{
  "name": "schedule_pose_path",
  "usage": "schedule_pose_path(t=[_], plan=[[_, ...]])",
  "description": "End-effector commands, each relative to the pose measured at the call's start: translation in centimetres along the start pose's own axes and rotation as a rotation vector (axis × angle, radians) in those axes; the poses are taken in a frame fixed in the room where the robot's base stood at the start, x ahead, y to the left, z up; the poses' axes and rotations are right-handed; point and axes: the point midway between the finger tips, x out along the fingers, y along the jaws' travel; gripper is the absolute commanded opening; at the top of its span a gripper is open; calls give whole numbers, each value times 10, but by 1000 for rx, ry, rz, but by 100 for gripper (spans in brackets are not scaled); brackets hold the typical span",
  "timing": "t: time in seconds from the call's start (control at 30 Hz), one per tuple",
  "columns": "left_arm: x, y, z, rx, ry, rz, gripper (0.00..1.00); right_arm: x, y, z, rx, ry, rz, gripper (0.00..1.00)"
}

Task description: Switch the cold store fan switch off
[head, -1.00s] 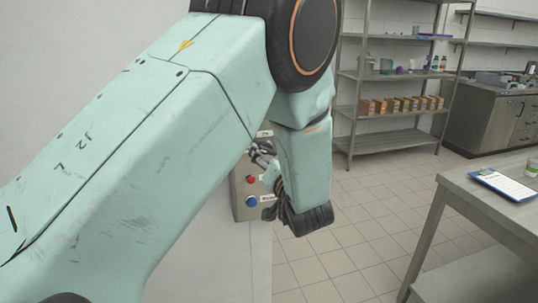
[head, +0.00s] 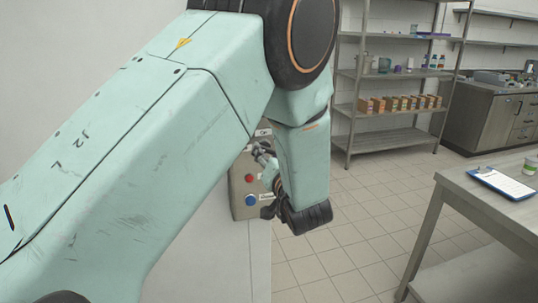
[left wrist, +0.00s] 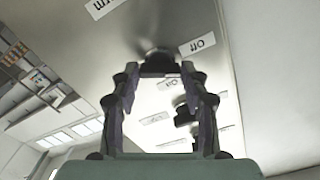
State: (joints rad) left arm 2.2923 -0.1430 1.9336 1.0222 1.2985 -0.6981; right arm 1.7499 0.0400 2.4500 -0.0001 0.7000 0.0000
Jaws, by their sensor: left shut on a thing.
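A grey control box (head: 240,205) stands left of centre in the head view, partly hidden behind my left arm. My left gripper (head: 264,152) is at its upper part. In the left wrist view my left gripper (left wrist: 157,72) is shut on a dark switch knob (left wrist: 155,56), which stands out from the metal panel. An "Off" label (left wrist: 198,44) is beside the knob, and an "On" label (left wrist: 170,84) is close to the fingers. I cannot read which switch is named the cold store fan. My right gripper is not in view.
Another dark knob (left wrist: 184,112) is close to one finger. A steel table (head: 462,190) with a clipboard (head: 503,183) stands right; open tiled floor lies between.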

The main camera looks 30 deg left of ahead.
Motion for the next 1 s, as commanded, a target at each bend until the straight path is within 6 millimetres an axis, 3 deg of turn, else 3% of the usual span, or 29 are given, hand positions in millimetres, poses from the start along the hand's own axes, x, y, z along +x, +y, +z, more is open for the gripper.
schedule_pose_path(t=[0.17, 0.6, 1.0], plan=[[0, 0, 0, -45, 1, -1, 14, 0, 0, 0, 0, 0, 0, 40], [1, 0, -1, -425, 2, -2, 14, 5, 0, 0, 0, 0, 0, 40], [1, 0, -2, -471, 2, -2, 14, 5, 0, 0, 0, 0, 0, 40]])
